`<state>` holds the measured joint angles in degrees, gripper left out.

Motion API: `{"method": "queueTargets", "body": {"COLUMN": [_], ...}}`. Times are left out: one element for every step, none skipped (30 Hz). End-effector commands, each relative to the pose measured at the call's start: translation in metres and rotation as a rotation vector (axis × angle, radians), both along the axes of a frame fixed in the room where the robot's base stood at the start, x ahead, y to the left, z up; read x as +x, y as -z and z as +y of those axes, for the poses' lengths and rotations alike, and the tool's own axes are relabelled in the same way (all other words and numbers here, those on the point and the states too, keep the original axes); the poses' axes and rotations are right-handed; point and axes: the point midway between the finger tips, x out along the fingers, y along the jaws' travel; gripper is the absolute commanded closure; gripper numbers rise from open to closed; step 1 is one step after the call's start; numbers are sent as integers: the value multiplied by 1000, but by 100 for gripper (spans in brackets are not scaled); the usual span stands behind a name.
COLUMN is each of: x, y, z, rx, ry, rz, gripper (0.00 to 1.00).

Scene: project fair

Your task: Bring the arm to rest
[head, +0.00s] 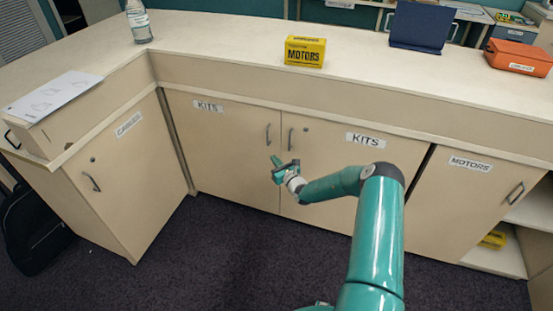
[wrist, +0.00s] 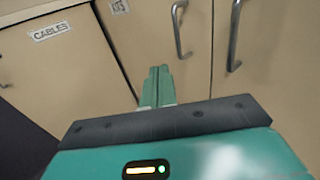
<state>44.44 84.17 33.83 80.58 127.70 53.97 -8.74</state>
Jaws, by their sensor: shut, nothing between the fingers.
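My gripper (head: 277,168) is in front of the two KITS cupboard doors, near their handles, in the head view. My teal arm reaches out to it from the lower right. In the wrist view the fingers of my gripper (wrist: 157,85) are together with nothing between them. The left KITS door (head: 222,150) and the right KITS door (head: 345,160) look shut. Whether the gripper touches a door cannot be told.
A counter (head: 220,40) runs above the cupboards, bearing a yellow MOTORS box (head: 305,51), a bottle (head: 139,22), an orange case (head: 519,57) and a dark blue item (head: 421,27). The MOTORS door (head: 465,195) stands beside an open shelf. A black bag (head: 33,230) lies left.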

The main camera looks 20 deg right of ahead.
Motion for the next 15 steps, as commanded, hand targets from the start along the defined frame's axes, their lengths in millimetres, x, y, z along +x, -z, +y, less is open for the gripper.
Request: {"method": "queueTargets", "body": {"x": [-7, -11, -17, -21, -25, -31, -36, -40, -45, -48, -52, -55, -57, -59, -61], "y": [-1, -1, -1, -1, -1, 0, -1, -1, -1, -1, -1, -1, -1, -1, -1], "z": [5, 8, 13, 16, 20, 26, 29, 33, 37, 40, 43, 46, 48, 49, 51], "rx": [1, 2, 2, 2, 2, 3, 2, 1, 1, 0, 1, 0, 0, -1, -1], "ry": [0, 0, 0, 0, 0, 0, 0, -1, 0, 1, 1, 1, 0, 1, 2], "rz": [0, 0, 1, 0, 0, 1, 0, -1, 0, -1, -1, -1, 0, -1, -2], "gripper": [100, 100, 100, 100, 100, 100, 100, 100, 100, 100, 100, 100, 100, 100, 100]}}
